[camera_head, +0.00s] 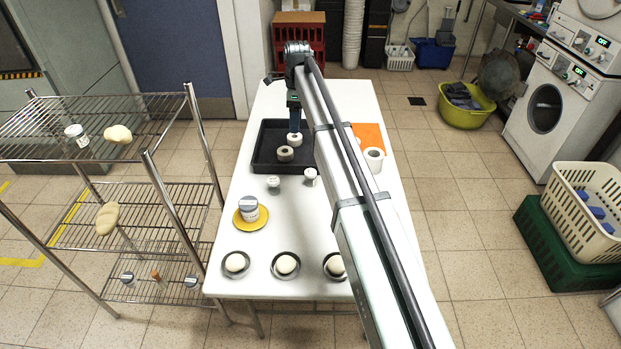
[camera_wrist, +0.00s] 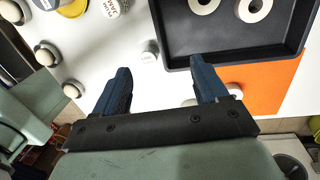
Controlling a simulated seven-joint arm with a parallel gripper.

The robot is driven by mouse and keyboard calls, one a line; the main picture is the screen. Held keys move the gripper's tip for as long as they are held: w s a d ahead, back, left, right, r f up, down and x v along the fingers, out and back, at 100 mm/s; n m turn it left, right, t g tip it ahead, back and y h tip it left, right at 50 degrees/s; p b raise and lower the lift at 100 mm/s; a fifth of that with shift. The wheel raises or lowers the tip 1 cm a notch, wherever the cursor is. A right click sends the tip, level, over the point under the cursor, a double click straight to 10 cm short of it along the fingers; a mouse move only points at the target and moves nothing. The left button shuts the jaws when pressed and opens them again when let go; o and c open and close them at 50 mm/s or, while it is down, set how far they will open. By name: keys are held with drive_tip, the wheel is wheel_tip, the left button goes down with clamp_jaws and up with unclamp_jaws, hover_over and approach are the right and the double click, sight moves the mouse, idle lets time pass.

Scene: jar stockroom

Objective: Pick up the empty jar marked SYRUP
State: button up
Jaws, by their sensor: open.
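Several jars are in view, and I cannot read SYRUP on any label. Two small white jars, a left one (camera_head: 273,181) and a right one (camera_head: 311,174), stand in front of the black tray (camera_head: 262,157). A small labelled jar (camera_wrist: 149,51) appears beyond my fingertips in the wrist view. My gripper (camera_wrist: 163,66) is open and empty, above the table; in the head view it overlaps the tray (camera_head: 294,127).
The tray holds two white rings, one (camera_head: 285,154) nearer. An orange mat (camera_head: 369,136) and a white roll (camera_head: 375,161) lie right of my arm. Bowls with pale balls (camera_head: 286,264) line the front edge.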

sight(310, 172)
drive_tip(key=s+d+f+n+t, duration=0.1)
drive_tip(key=s+d+f+n, duration=0.4)
drive_tip(key=s+n, duration=0.2)
drive_tip(key=f+n, duration=0.4)
drive_tip(key=f, duration=0.1)
drive_tip(key=f+n, duration=0.2)
drive_tip(key=f, duration=0.1)
drive_tip(key=shift+w+d+f+t, duration=0.15)
drive_tip(key=shift+w+d+t, duration=0.05)
drive_tip(key=shift+w+t, duration=0.15)
drive_tip(key=shift+a+f, duration=0.2)
drive_tip(key=shift+f, duration=1.15)
drive_tip(key=shift+a+f, duration=0.2)
drive_tip(key=shift+f, duration=1.1)
drive_tip(key=shift+c, duration=0.5)
drive_tip(key=shift+s, duration=0.1)
drive_tip(key=c, duration=1.1)
drive_tip(key=shift+o, duration=0.2)
drive_tip(key=shift+r, duration=0.1)
